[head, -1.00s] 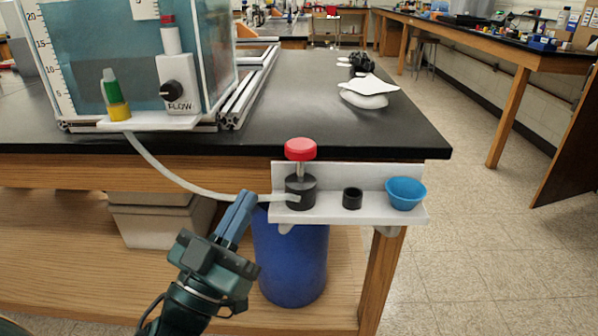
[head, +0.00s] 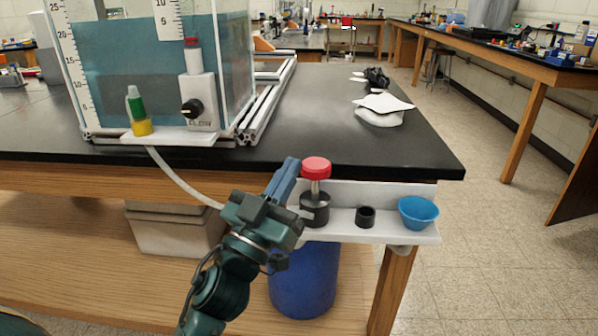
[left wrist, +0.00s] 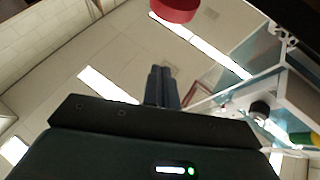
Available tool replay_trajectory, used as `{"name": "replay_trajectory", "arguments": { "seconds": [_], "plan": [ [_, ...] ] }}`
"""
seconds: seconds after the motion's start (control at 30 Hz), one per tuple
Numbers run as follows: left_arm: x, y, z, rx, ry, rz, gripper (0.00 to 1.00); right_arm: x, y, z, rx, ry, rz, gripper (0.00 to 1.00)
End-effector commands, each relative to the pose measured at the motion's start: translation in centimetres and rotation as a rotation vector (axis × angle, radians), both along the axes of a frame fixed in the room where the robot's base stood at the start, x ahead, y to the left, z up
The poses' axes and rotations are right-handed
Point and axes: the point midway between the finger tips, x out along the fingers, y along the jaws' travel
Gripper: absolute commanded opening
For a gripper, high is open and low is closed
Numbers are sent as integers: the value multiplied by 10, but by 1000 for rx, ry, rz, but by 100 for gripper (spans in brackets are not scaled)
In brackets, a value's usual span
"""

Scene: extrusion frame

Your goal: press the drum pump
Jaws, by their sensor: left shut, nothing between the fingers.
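The drum pump has a red round knob (head: 316,167) on a thin metal stem above a black body (head: 315,209). It stands on a white shelf fixed to the front edge of the black bench, with a blue drum (head: 303,280) below. My left gripper (head: 290,164) is shut and empty, its fingers pointing up just left of the red knob. In the left wrist view the shut fingers (left wrist: 161,86) point up, and the red knob (left wrist: 175,9) shows beyond the tips at the top, apart from them in that picture. My right gripper is in neither view.
The white shelf (head: 392,233) also holds a black ring (head: 365,217) and a blue cup (head: 418,212). A pale hose (head: 181,183) runs from the tank (head: 120,68) toward the pump, partly behind my gripper. White and black items lie on the bench.

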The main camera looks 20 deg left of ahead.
Motion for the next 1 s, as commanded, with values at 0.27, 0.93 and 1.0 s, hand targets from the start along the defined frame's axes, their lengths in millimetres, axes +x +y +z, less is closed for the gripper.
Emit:
{"name": "replay_trajectory", "arguments": {
  "seconds": [0.27, 0.93, 1.0],
  "plan": [
    [29, -5, -22, -3, 2, 1, 0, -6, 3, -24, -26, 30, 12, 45],
    [33, -6, -57, -3, 4, 0, 0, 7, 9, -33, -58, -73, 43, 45],
    [33, -6, -68, -4, 4, 0, 0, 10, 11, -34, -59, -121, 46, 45]
  ]
}}
